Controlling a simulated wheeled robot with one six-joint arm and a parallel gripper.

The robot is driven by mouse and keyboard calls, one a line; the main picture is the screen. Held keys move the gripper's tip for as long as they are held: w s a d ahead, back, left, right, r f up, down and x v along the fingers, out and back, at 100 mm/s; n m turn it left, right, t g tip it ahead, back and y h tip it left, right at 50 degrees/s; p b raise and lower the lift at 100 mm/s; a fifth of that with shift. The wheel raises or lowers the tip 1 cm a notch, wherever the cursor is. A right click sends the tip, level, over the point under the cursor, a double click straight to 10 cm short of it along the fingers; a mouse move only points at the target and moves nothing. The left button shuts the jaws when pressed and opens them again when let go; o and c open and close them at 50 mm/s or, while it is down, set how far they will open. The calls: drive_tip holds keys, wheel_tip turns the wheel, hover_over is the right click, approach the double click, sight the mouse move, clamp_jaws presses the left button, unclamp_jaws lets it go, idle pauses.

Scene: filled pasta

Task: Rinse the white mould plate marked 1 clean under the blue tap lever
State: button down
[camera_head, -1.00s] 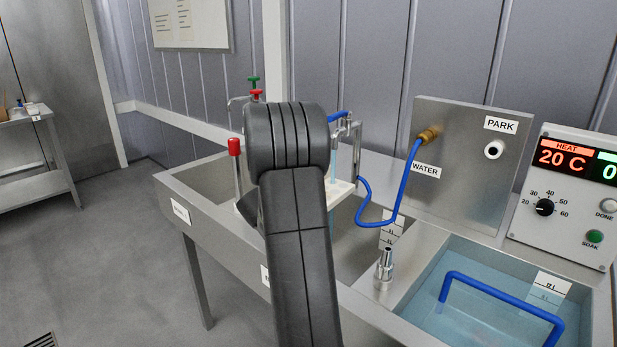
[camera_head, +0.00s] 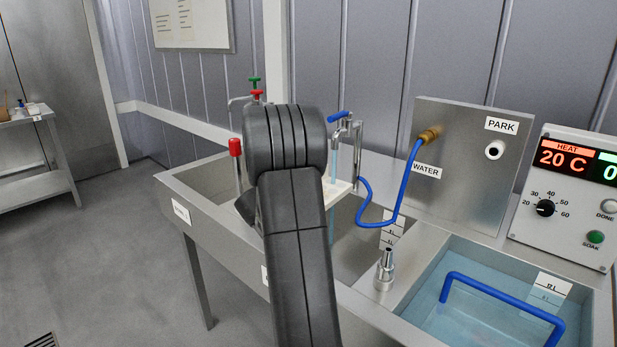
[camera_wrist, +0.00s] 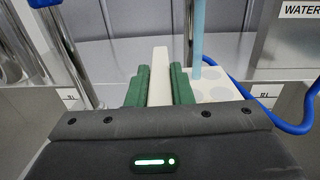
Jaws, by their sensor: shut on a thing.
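The white mould plate (camera_wrist: 212,85) shows in the wrist view, with round hollows on its face. My gripper (camera_wrist: 160,75) has green fingers shut on the plate's pale upright grip. A light blue stream of water (camera_wrist: 197,38) comes down onto the plate right of the fingers. In the head view, the plate (camera_head: 341,190) shows at the right of my arm, over the sink. The blue tap lever (camera_head: 338,116) sits on the chrome tap above the stream. My arm hides the gripper and most of the plate there. No mark 1 is readable.
A blue hose (camera_head: 399,190) runs from the WATER panel (camera_head: 465,165) close to the plate's right. A metal nozzle (camera_head: 385,268) stands on the sink divider. The water bath (camera_head: 480,320) with a blue bar is at right. A red-topped post (camera_head: 235,147) stands left.

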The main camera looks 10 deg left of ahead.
drive_tip(key=shift+w+a, duration=0.5)
drive_tip(key=shift+a, duration=0.35)
drive_tip(key=shift+w, duration=0.1)
idle(1.4)
drive_tip(key=x, duration=0.7)
idle(1.6)
drive_tip(key=shift+w+d+r, duration=0.1)
drive_tip(key=shift+w+r, duration=0.05)
drive_tip(key=shift+w, duration=0.05)
drive_tip(key=shift+d, duration=0.25)
idle(1.6)
